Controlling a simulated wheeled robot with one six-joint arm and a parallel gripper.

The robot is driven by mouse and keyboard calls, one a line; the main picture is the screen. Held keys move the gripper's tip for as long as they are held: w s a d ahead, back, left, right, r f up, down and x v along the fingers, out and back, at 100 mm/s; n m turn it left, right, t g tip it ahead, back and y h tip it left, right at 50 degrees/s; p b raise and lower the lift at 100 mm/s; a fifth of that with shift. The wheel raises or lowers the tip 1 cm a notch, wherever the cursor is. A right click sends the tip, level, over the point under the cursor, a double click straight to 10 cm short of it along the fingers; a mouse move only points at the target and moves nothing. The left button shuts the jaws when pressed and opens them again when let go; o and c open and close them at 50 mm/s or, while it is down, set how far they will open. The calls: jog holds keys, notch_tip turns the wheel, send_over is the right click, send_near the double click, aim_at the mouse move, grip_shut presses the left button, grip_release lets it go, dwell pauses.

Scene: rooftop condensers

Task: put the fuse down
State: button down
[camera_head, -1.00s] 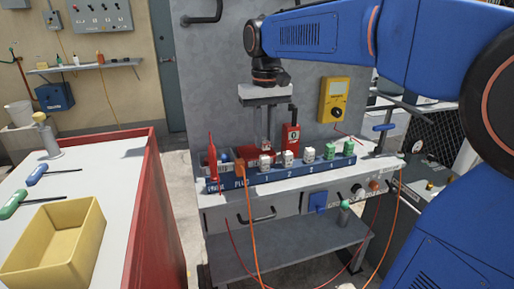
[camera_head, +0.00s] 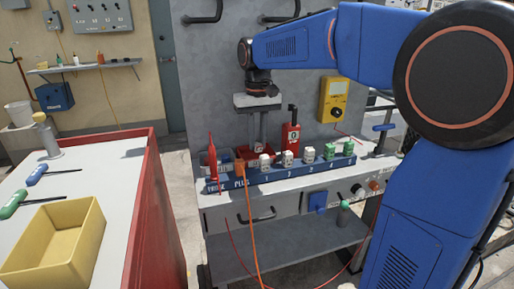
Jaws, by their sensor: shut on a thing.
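My gripper (camera_head: 258,142) points down behind the blue rack and is shut on a small pale fuse (camera_head: 259,148), which is mostly hidden between the fingers. A low red tray (camera_head: 243,153) lies behind the rack, under and beside my gripper. I cannot tell whether the fuse touches it.
A red upright probe (camera_head: 212,160) and an orange plug (camera_head: 240,166) with its lead stand at the rack's left end. A red block (camera_head: 290,137) stands right of my gripper. A yellow meter (camera_head: 334,100) hangs on the panel. A yellow bin (camera_head: 52,250) sits on the left cart.

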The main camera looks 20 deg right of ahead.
aim_at(257, 142)
jog(key=shift+w+f, duration=0.2)
jog(key=shift+f, duration=1.2)
jog(key=shift+f, duration=0.6)
jog(key=c, duration=1.6)
grip_release()
jog(key=shift+r, duration=0.1)
notch_tip(257, 142, up, 9)
jog(key=shift+f, duration=0.2)
